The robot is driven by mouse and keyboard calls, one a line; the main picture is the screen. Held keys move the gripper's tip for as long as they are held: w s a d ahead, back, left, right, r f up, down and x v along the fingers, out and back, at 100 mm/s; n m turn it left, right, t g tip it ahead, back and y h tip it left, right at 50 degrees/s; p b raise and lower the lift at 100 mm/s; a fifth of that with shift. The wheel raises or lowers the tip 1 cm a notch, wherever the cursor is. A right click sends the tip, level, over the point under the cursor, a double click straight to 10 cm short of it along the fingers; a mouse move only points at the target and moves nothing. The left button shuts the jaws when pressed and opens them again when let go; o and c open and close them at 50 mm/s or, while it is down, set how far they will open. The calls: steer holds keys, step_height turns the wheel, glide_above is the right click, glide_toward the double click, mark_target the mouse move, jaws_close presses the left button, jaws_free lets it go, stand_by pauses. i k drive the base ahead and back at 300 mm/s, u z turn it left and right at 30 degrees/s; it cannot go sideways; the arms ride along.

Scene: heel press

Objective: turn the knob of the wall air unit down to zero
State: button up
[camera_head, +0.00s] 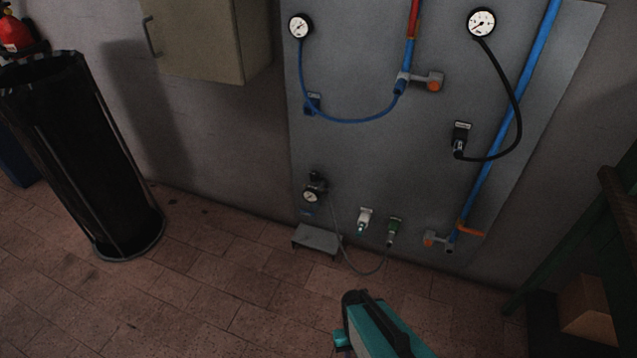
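The wall air unit (311,197) is small and dark, with a round white-faced gauge, low on the grey wall panel. Its black knob (316,177) appears to be the dark piece at the top. The knob's setting and the gauge reading are too small to tell. No gripper fingers show in this view, and nothing touches the knob. A teal and black body at the bottom edge stands well short of the panel; I cannot tell if it is part of my arm.
A small grey step-like box (316,240) is below the unit. A thin hose hangs beside it, near white (364,218) and green (394,230) fittings. A black bin (85,150) stands left, a wooden block (588,310) right. The tiled floor (220,290) before the panel is largely clear.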

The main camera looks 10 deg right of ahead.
mark_target(313, 177)
steer(key=u, duration=0.1)
steer(key=k, duration=0.3)
steer(key=z, duration=0.5)
steer(key=i, duration=1)
steer(key=z, duration=0.95)
steer(key=k, duration=0.15)
steer(key=u, duration=2.85)
